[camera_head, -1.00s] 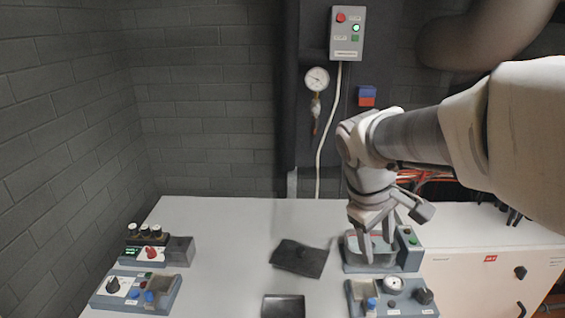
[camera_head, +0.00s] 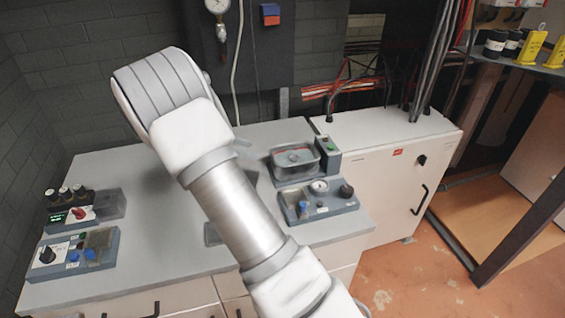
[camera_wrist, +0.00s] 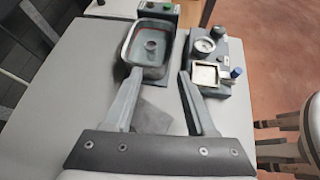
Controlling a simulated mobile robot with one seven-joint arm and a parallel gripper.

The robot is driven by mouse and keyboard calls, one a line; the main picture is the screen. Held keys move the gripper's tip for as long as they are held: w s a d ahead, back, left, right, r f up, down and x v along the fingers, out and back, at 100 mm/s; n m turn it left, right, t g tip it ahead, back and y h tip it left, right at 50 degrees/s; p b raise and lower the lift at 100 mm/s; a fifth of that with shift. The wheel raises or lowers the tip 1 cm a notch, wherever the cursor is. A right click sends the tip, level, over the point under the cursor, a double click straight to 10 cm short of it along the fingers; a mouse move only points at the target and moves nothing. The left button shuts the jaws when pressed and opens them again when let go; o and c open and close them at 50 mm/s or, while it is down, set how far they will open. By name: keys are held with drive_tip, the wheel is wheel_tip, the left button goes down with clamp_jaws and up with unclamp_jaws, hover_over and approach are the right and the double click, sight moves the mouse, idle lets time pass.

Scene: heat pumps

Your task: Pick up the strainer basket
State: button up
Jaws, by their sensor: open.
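A grey basin with a clear, red-edged rim (camera_head: 275,160) stands on the bench right of my arm. Inside sits a small round piece (camera_head: 294,155) with a hole in its top, which looks like the strainer basket, though I cannot be sure. In the wrist view the basin (camera_wrist: 131,52) and round piece (camera_wrist: 151,48) lie ahead, beyond my fingertips. My gripper (camera_wrist: 158,74) is open, with nothing between its fingers. In the head view my own arm hides the gripper.
A gauge unit (camera_head: 318,203) with a blue knob stands in front of the basin unit. Two control units, one with a red knob (camera_head: 78,213), sit at the bench's left. A dark flat pad (camera_wrist: 152,118) lies beyond my gripper's base.

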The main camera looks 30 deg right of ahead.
drive_tip(key=w+f+n, duration=0.1)
approach(294, 157)
drive_tip(key=shift+s+d+f+h, duration=0.15)
drive_tip(key=shift+d+f+h, duration=0.05)
drive_tip(key=shift+d+f, duration=0.25)
drive_tip(key=shift+s+d+f+h, duration=0.2)
drive_tip(key=shift+d+f, duration=0.2)
drive_tip(key=shift+f, duration=0.1)
drive_tip(key=shift+x, duration=2.7)
drive_tip(key=shift+w, duration=0.2)
clamp_jaws()
